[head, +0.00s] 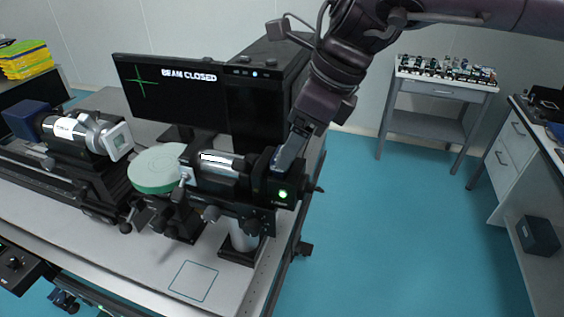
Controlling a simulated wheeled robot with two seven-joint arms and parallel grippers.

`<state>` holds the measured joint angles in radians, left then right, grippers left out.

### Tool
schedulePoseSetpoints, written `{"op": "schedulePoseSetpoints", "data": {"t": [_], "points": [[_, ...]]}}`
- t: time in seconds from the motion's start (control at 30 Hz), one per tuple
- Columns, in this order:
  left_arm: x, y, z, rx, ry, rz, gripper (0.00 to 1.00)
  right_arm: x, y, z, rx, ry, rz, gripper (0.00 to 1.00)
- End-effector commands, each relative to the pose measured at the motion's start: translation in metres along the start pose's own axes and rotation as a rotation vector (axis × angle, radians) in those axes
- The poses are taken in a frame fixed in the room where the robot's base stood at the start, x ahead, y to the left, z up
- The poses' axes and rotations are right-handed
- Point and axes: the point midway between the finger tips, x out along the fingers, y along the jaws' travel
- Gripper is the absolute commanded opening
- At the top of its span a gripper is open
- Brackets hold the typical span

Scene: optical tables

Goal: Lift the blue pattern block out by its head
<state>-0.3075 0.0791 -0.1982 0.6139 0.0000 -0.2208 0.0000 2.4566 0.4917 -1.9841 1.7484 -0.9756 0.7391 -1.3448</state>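My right arm comes in from the top right. Its gripper (285,160) points down at the top of a black housing (268,184) with a lit green light, at the right end of a black and silver optical unit. A slate-blue piece (290,150) shows at the fingertips, against the housing's top. I cannot tell whether it is a finger or the head of the blue pattern block. The rest of the block is not visible. The gap between the fingers is hidden from this angle. My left gripper is not in view.
A monitor (200,95) reading "BEAM CLOSED" stands behind the unit. A round green-topped disc (157,170) and another optical device (85,133) are to the left. An empty outlined square (193,281) marks the front tabletop. Open floor lies right.

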Motion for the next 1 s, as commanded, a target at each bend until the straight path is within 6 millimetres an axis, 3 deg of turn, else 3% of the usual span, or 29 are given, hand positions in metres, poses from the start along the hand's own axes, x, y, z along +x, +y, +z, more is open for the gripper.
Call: {"op": "schedulePoseSetpoints", "data": {"t": [0.1, 0.2, 0.53, 0.9, 1.0], "points": [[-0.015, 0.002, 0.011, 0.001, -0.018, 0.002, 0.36, 0.016, -0.002, 0.004, 0.000, 0.004, 0.004, 0.71], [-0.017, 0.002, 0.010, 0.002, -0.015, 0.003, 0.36, 0.031, -0.002, 0.003, 0.000, 0.005, 0.003, 0.71], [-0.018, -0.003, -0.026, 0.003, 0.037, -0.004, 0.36, 0.041, -0.002, 0.003, 0.001, 0.001, 0.000, 0.71], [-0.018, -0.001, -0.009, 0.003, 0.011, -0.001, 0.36, 0.040, -0.002, 0.003, 0.001, 0.001, 0.000, 0.24], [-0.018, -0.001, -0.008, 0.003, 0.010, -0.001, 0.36, 0.040, -0.002, 0.003, 0.000, 0.000, -0.001, 0.21]]}}
